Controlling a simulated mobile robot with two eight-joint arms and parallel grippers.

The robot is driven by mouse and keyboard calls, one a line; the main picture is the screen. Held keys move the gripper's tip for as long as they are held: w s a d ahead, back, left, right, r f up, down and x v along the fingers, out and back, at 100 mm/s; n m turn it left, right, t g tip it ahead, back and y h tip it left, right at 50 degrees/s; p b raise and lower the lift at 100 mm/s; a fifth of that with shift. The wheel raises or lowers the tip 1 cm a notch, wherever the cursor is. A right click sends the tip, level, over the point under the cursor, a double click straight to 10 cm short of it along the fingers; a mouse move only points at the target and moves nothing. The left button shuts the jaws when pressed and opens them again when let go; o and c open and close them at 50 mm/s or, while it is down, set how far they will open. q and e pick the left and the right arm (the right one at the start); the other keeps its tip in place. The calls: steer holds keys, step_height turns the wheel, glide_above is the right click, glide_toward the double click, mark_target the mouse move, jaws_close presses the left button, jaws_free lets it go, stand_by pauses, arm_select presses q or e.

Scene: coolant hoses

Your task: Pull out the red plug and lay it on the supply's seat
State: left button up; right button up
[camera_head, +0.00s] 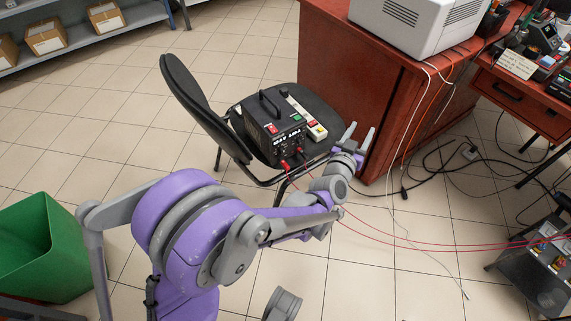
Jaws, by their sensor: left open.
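The supply (272,127) is a black box with a top handle, standing on the dark seat (322,115) of a chair. A small red plug (285,165) shows low on its front, with a thin red lead running down behind my arm. A second red spot beside it is too small to make out. My left gripper (360,131) is open and empty, to the right of the supply and apart from the plug. Its two grey fingers point up in the picture.
A power strip (306,117) lies on the seat beside the supply. A red-brown desk (350,80) with a white device stands behind on the right. Thin red and white cables cross the floor on the right. A green bin (40,245) stands at left. The left floor is largely clear.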

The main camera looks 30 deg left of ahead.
arm_select(q)
steer(key=w+a+f+n+y, duration=0.3)
steer(key=a+f+n+y, duration=0.1)
steer(key=y, duration=0.2)
steer(key=n+g+y+p, duration=0.3)
steer(key=n+g+y, duration=0.55)
steer(key=g, duration=0.25)
glide_toward(288, 169)
steer(key=a+f, duration=0.1)
steer(key=a, duration=0.1)
steer(key=shift+w+d+f+m+y, duration=0.15)
steer(key=shift+w+d+m+y, duration=0.1)
steer(key=shift+w+y, duration=0.15)
steer(key=shift+a, duration=0.1)
steer(key=p+x, duration=0.1)
steer(key=x, duration=0.4)
steer(key=shift+b+x, duration=0.75)
steer(key=shift+x, duration=1.2)
